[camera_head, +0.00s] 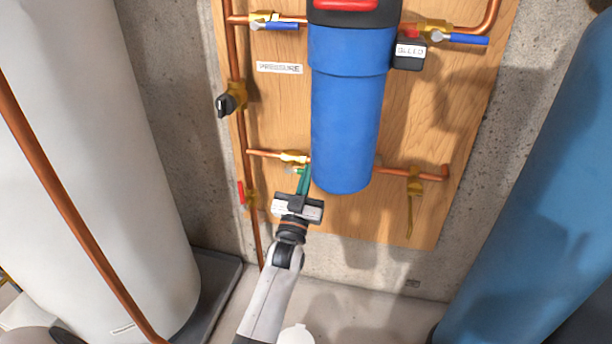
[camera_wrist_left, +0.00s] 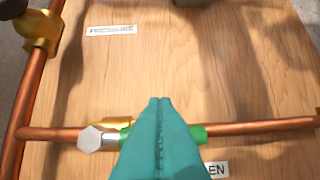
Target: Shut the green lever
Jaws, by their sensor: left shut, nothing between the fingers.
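The green lever (camera_wrist_left: 199,132) sits on a brass valve (camera_wrist_left: 116,122) in a horizontal copper pipe on the wooden panel. In the wrist view it lies along the pipe, with its middle hidden behind my fingers. In the head view the brass valve (camera_head: 294,157) shows at the lower left of the blue filter housing. My left gripper (camera_head: 304,172) reaches up to just below that valve, its teal fingers shut and empty. In the wrist view the shut fingertips (camera_wrist_left: 160,100) overlap the lever; I cannot tell whether they touch it. My right gripper is not in view.
The blue filter housing (camera_head: 345,125) hangs close to the right of my gripper. A red-handled valve (camera_head: 242,192) and a black-knobbed valve (camera_head: 230,101) are on the vertical pipe to the left. A white tank (camera_head: 110,180) and a blue tank (camera_head: 545,200) flank the panel.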

